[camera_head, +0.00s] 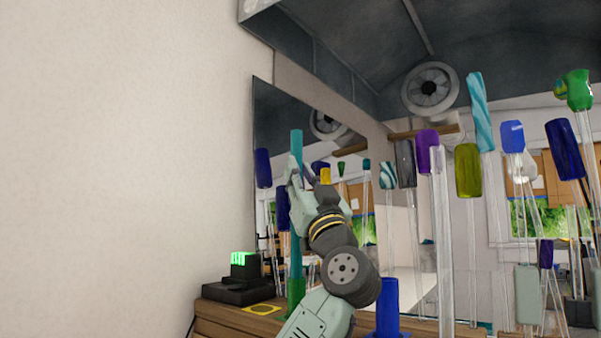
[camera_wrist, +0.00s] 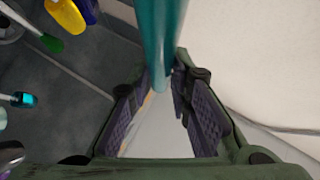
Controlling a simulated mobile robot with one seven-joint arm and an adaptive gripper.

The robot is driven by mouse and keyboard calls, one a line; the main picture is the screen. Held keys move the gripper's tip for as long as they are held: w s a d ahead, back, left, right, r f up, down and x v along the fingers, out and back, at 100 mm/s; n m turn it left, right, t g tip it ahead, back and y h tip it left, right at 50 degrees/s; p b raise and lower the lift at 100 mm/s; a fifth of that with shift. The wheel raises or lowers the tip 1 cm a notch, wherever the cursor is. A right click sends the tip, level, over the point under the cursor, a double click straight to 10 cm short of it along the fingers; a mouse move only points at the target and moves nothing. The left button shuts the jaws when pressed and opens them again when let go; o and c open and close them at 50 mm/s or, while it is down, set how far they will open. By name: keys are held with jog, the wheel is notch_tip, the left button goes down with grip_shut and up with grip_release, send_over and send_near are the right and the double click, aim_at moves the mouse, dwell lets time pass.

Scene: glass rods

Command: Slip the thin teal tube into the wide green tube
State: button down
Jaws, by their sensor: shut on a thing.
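The thin teal tube (camera_head: 296,145) stands close to upright in the head view. My gripper (camera_head: 298,178) is shut on its upper part. In the wrist view the teal tube (camera_wrist: 162,35) runs between the fingertips of my gripper (camera_wrist: 170,80). The wide green tube (camera_head: 296,292) is low in the head view, partly hidden by my arm. The teal tube's lower part lines up with the green tube's top and appears to meet it. I cannot tell whether its end is inside, and the wrist view does not show the green tube.
A blue tube on a flanged base (camera_head: 388,310) stands right of my arm on the wooden bench (camera_head: 215,314). A black device with a green display (camera_head: 240,265) sits to the left. Several clear rods with coloured ends (camera_head: 440,240) crowd the right. A pale wall (camera_head: 120,170) fills the left.

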jog(key=shift+f+b, duration=1.95)
jog(key=shift+f, duration=0.65)
jog(key=c, duration=1.4)
grip_release()
jog(key=v, duration=1.2)
